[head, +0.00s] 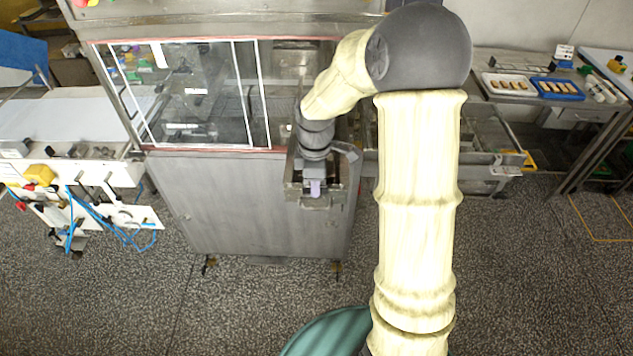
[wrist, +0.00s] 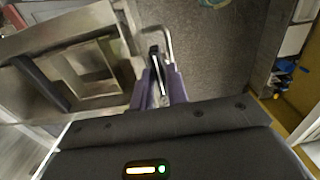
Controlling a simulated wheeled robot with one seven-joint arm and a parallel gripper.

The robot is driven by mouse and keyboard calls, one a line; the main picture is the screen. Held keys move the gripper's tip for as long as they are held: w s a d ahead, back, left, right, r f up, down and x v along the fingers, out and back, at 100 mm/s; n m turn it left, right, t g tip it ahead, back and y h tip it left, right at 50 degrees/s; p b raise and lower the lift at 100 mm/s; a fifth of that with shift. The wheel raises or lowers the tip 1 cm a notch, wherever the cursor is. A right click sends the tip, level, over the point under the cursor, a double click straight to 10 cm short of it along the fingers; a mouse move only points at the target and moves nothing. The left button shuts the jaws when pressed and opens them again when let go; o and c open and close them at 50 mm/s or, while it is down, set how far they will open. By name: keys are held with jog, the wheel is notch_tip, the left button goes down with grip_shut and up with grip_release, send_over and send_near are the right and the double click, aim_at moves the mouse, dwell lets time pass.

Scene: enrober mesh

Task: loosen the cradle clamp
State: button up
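My gripper (wrist: 158,88) has two purple fingers, seen in the wrist view pointing away from the camera. A slim dark lever with a pale edge (wrist: 155,62), which looks like the handle of the cradle clamp, stands between the fingertips. Whether both fingers press on it is not clear. A bent metal rod (wrist: 164,34) rises just beyond it. The metal cradle frame (wrist: 82,75) lies to the left of the fingers. In the head view my gripper (head: 315,187) is at the cradle (head: 296,192) on the machine's front right; my wrist hides most of the clamp.
The grey machine cabinet (head: 245,205) with a glazed guard (head: 190,95) stands left of the arm. A conveyor frame (head: 490,160) is to the right, with white and blue trays (head: 557,88) on a table behind. Speckled floor (head: 270,300) in front is clear.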

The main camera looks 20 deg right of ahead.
jog(key=shift+o, duration=1.3)
jog(key=shift+r, duration=0.1)
notch_tip(320, 180, up, 17)
jog(key=b, duration=0.2)
jog(key=shift+b, duration=0.4)
jog(key=s+f+m+t+b, duration=0.1)
jog(key=s+f+m+t, duration=0.1)
jog(key=s+f+m, duration=1.2)
notch_tip(320, 180, down, 3)
jog(key=shift+f+m+t, duration=0.2)
jog(key=shift+m+t, duration=0.1)
